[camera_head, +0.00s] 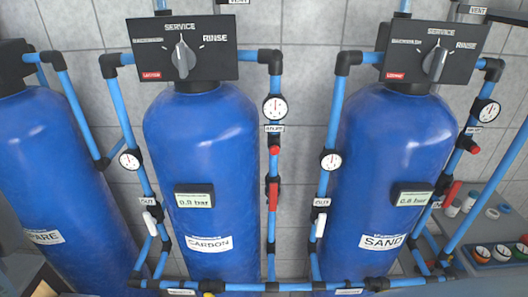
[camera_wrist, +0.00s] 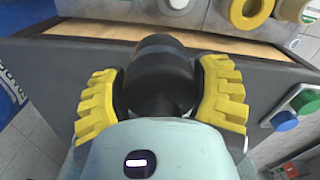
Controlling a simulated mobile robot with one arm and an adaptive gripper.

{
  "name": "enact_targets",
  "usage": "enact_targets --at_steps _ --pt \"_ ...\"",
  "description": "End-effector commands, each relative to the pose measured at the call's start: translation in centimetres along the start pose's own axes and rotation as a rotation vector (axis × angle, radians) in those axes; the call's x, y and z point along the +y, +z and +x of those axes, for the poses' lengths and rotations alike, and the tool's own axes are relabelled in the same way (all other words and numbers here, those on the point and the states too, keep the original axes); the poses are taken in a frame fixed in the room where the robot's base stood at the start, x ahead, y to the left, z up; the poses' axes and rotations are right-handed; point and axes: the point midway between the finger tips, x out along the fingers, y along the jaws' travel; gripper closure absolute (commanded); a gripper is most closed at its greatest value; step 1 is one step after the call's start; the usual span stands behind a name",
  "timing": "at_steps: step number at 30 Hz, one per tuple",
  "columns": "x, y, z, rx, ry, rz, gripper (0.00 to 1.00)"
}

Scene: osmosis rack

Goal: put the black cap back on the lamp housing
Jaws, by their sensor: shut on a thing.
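My gripper (camera_wrist: 163,82) shows in the wrist view, with yellow ribbed fingers on both sides of a dark rounded piece. This piece looks like the black cap (camera_wrist: 160,62), and the fingers are closed on it. Its far end points away from my wrist, above or beside a grey-brown surface; whether it touches anything there cannot be told. I cannot make out the lamp housing for sure in either view. My gripper does not show in the head view.
In the wrist view, a yellow ring (camera_wrist: 246,10) and a white round part lie beyond a wooden edge, and green and blue knobs (camera_wrist: 285,120) sit at right. In the head view, blue tanks (camera_head: 203,150) and pipes fill the rack; gauges (camera_head: 490,253) lie at lower right.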

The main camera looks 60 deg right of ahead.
Motion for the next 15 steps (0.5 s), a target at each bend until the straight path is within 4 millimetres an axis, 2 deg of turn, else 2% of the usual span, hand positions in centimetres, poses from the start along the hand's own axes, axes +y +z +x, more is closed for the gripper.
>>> enact_targets --at_steps 8,15 --pt "-1.8 1.4 2.3 -0.002 0.000 -0.114 0.74" --pt "-3.5 3.5 4.8 -0.006 0.002 -0.261 0.74"
